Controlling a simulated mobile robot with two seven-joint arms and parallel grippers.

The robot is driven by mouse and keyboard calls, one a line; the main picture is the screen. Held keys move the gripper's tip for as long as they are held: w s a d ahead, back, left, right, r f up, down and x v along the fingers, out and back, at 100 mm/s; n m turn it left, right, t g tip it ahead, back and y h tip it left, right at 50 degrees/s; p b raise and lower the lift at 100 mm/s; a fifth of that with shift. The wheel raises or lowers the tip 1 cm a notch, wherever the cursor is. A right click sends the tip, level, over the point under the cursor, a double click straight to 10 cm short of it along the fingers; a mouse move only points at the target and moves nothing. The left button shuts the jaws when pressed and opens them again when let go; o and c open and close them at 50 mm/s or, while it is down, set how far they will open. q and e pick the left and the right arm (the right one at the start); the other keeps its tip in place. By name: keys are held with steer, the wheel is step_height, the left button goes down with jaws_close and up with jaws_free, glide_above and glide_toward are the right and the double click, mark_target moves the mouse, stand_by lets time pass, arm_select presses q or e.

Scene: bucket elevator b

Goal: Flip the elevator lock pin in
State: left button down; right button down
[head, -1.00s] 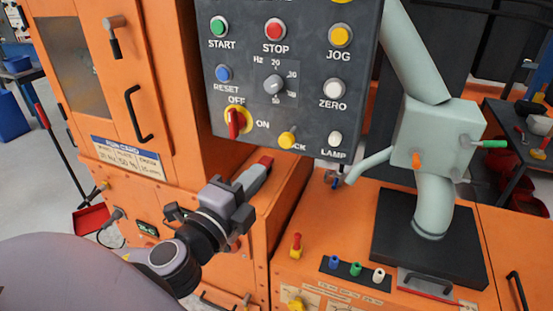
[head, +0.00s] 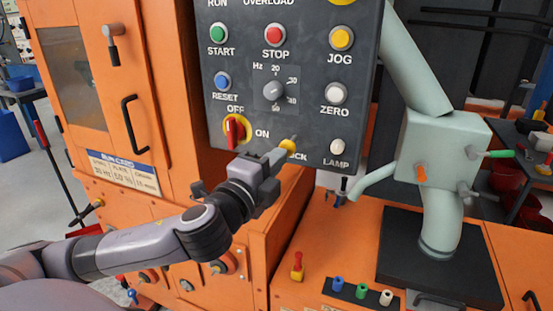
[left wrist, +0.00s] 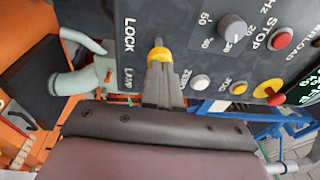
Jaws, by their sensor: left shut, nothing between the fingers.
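The yellow lock pin (head: 288,146) sits at the bottom of the dark control panel (head: 310,110), above the partly covered LOCK label. My left gripper (head: 280,155) is shut and empty, with its fingertips right at the pin, touching or nearly so. In the left wrist view the yellow pin (left wrist: 158,56) shows just past the tips of the shut fingers (left wrist: 160,80), beside the LOCK label. Whether the fingers touch it I cannot tell. My right gripper is in neither view.
The red rotary switch (head: 235,130) is just left of the gripper, and the white LAMP button (head: 337,146) is to its right. A pale green pipe housing (head: 445,140) stands at the right. The orange machine top (head: 345,240) below carries small coloured knobs.

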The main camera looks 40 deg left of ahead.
mark_target(292, 143)
arm_select(q)
steer(key=shift+w, duration=0.3)
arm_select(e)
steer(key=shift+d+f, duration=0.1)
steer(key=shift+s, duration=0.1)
arm_select(q)
steer(key=w, duration=0.1)
steer(key=w+a, duration=0.1)
steer(key=w, duration=0.1)
steer(key=shift+r+p, duration=0.1)
steer(key=shift+p, duration=0.25)
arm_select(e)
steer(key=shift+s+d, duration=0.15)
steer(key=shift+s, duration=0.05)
